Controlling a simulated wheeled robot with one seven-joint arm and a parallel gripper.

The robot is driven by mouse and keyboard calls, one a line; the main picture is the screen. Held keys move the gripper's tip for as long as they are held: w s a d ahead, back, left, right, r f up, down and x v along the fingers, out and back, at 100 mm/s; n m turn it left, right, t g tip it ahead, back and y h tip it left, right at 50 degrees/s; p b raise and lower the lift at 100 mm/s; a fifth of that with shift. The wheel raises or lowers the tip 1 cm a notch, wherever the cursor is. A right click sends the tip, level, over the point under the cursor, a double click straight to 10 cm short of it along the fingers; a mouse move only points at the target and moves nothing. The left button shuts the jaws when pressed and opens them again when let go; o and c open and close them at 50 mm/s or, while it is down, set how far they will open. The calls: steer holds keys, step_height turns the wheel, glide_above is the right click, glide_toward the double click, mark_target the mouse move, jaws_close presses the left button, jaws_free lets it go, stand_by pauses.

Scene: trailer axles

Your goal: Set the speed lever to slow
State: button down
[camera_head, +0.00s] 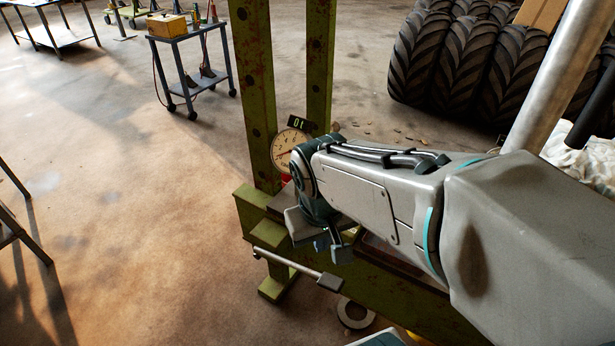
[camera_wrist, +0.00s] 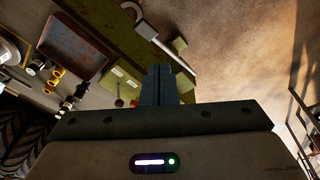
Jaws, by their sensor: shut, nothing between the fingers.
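My gripper (camera_head: 336,247) points down in front of the green press frame (camera_head: 262,95). In the wrist view its two fingers (camera_wrist: 160,83) are together and hold nothing. They are above the green beam (camera_wrist: 98,45), beside two small pale labels (camera_wrist: 125,78). Near the labels is a thin stalk with a dark knob (camera_wrist: 118,102); it may be the speed lever, but its setting is too small to read.
A round gauge (camera_head: 288,144) and a digital display (camera_head: 298,122) sit behind my arm. A wheeled cart (camera_head: 192,62) and large tyres (camera_head: 445,55) stand further back. The floor at left is largely clear.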

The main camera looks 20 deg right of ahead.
steer(key=w+d+f+n+g+h+b, duration=0.5)
steer(key=d+f+h, duration=0.4)
steer(key=f, duration=0.4)
steer(key=w+a+f+n+t+h, duration=0.2)
steer(key=w+f+n+t+h, duration=0.1)
steer(key=w+t, duration=0.4)
steer(key=w+a+f+n+t+h+b, duration=0.1)
steer(key=w+a+f+n+t+h, duration=0.2)
steer(key=w+f+n+t, duration=0.2)
steer(key=shift+w+n+t, duration=0.9)
steer(key=shift+n, duration=0.3)
steer(key=shift+d+r, duration=0.1)
steer(key=x, duration=1)
steer(key=shift+s+p, duration=0.1)
steer(key=shift+p, duration=0.25)
